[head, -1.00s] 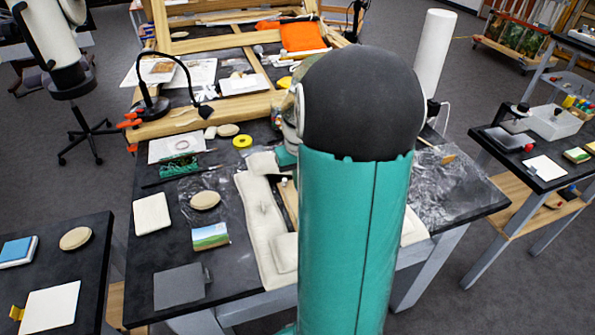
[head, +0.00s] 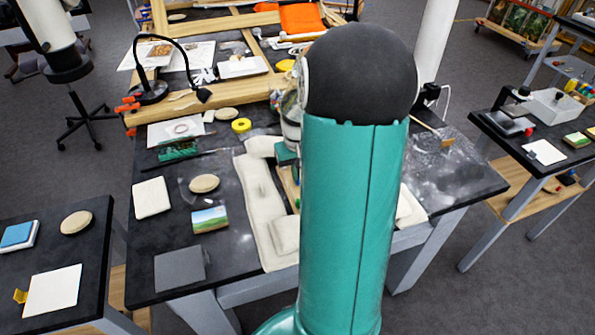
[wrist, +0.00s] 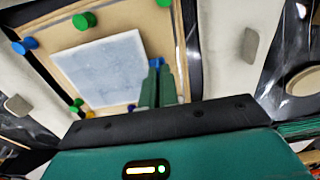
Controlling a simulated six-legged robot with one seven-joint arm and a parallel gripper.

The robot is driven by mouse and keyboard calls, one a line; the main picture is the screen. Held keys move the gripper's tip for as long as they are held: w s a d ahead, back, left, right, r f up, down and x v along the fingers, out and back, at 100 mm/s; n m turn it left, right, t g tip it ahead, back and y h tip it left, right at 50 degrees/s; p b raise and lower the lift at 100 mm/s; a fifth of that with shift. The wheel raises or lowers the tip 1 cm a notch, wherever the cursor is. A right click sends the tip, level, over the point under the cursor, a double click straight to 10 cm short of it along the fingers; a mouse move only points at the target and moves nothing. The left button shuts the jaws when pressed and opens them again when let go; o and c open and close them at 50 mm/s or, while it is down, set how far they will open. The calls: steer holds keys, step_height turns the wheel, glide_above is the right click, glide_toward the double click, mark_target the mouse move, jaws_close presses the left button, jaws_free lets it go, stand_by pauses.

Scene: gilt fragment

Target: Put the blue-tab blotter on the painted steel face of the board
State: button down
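In the wrist view, a pale blue-grey square sheet (wrist: 100,68) lies on a tan wood-edged board (wrist: 190,52). Blue and green round knobs stand around it. A small blue piece (wrist: 157,62) shows beside the sheet's right edge; I cannot tell if it is the blotter's tab or another knob. My gripper (wrist: 158,78) has its two green fingers close together over this spot. Whether they pinch anything is unclear. In the head view my arm hides most of the board (head: 289,187) and my fingertips.
Pale padded cushions (head: 256,208) flank the board. A landscape picture (head: 210,219), a grey panel (head: 180,268) and a white pad (head: 151,197) lie to the left. A yellow-tabbed white sheet (head: 52,290) lies on the left side table. A black lamp (head: 150,88) stands behind.

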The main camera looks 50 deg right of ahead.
steer(key=shift+f, duration=0.45)
stand_by(0.3)
steer(key=c, duration=1.6)
jaws_free()
